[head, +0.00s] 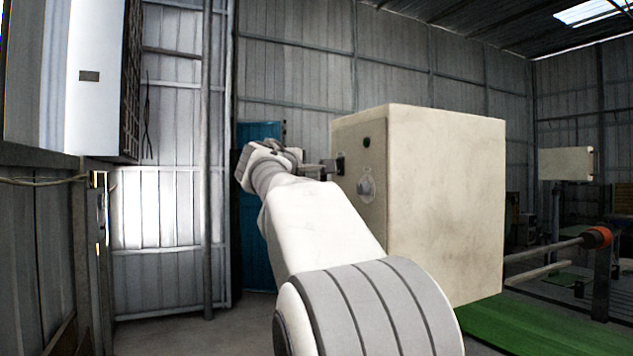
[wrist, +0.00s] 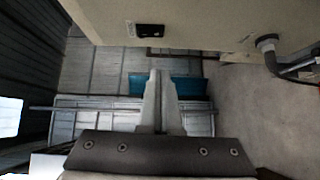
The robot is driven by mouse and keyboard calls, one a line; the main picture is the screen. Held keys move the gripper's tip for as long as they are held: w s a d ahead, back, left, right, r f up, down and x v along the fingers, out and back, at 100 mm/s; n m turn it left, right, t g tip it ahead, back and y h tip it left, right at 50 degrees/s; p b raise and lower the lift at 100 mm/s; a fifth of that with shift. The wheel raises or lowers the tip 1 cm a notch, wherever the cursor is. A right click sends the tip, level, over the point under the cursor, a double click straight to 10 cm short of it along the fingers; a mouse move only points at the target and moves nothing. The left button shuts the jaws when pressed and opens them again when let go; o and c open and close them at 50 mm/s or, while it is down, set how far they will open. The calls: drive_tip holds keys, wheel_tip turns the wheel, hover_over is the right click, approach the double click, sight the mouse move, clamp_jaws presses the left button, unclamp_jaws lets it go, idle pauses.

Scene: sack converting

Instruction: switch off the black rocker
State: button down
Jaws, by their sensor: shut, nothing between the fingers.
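The black rocker (wrist: 150,31) is a small dark rectangle on the cream panel at the top of the wrist view, with a small label beside its left end. In the head view a small dark piece, seemingly the rocker (head: 340,164), shows on the cream cabinet's left-hand face. My gripper (head: 328,167) is beside that face, close to the rocker. In the wrist view my gripper (wrist: 160,74) is shut and empty, its fingertips below the rocker in the picture. I cannot tell whether they touch the panel, nor which way the rocker is tipped.
The cream cabinet (head: 447,200) also carries a dark green button (head: 366,142) and a grey knob (head: 366,188). In the wrist view a grey fitting (wrist: 268,44) sticks out at the right. A blue door (head: 258,250) stands behind my arm. A bar with an orange end (head: 597,237) is at the right.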

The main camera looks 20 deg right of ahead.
drive_tip(key=v, duration=0.2)
drive_tip(key=b+v, duration=0.1)
drive_tip(key=v, duration=0.2)
drive_tip(key=shift+s+a+f+b, duration=0.2)
drive_tip(key=shift+s+f+b, duration=0.1)
drive_tip(key=shift+f+b, duration=0.05)
drive_tip(key=s+f+m+g+y, duration=0.3)
drive_tip(key=s+f+y, duration=0.2)
drive_tip(key=s+f, duration=0.8)
drive_tip(key=s+a+f+m+g+y, duration=0.1)
drive_tip(key=s+a+f+m+y, duration=0.1)
drive_tip(key=s+a+f, duration=0.2)
drive_tip(key=s+a+f+m+g+y, duration=0.1)
drive_tip(key=s+a+f, duration=0.3)
drive_tip(key=s+f, duration=0.6)
drive_tip(key=s+a+f+m+g+y, duration=0.2)
drive_tip(key=s+f, duration=0.5)
drive_tip(key=f, duration=0.5)
drive_tip(key=a+m+y, duration=0.1)
drive_tip(key=a+y, duration=0.1)
drive_tip(key=shift+s+a+f, duration=0.2)
drive_tip(key=shift+a+f, duration=0.15)
drive_tip(key=shift+f, duration=0.05)
